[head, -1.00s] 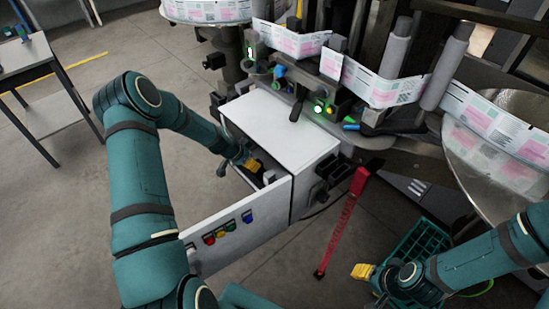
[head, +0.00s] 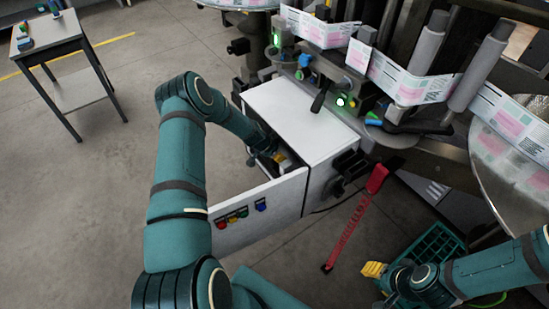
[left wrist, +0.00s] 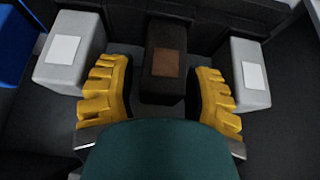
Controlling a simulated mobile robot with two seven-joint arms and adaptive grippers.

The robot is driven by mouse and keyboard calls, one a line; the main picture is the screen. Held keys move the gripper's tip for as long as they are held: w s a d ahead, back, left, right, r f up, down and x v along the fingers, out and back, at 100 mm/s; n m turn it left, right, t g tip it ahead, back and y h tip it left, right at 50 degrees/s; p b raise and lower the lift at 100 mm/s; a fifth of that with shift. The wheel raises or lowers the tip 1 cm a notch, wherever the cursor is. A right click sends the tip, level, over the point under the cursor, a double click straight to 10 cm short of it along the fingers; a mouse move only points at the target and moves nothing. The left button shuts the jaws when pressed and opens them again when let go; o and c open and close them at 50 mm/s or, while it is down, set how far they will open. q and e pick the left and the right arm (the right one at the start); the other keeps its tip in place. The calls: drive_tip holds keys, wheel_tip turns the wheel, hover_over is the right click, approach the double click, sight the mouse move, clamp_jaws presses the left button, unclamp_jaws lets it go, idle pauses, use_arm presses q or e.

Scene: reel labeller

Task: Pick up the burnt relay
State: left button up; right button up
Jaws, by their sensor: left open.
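The burnt relay (left wrist: 165,65) is a dark brown-black block with a brown label, seen in the left wrist view between two light grey relays (left wrist: 70,50) (left wrist: 250,75) with white labels. My left gripper (left wrist: 160,95) is open, its yellow fingers on either side of the dark relay with visible gaps. I cannot tell how deep the fingertips reach. In the head view my left gripper (head: 282,159) is inside the open white cabinet (head: 302,120), and the relay cannot be made out there. My right gripper (head: 372,270) is low at the right, away from the cabinet; its finger gap is unclear.
A blue object (left wrist: 12,40) is at the left in the wrist view. A table (head: 45,45) stands far left.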

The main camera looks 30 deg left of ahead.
use_arm(q)
drive_tip(key=shift+o, duration=0.2)
clamp_jaws()
drive_tip(key=shift+r, duration=0.1)
drive_tip(key=shift+r, duration=0.6)
drive_tip(key=s+a, duration=0.3)
drive_tip(key=s, duration=0.5)
drive_tip(key=s+a, duration=0.4)
drive_tip(key=s, duration=0.4)
wheel_tip(320, 180, up, 7)
drive_tip(key=p, duration=0.4)
drive_tip(key=shift+s, duration=0.35)
drive_tip(key=shift+d, duration=0.1)
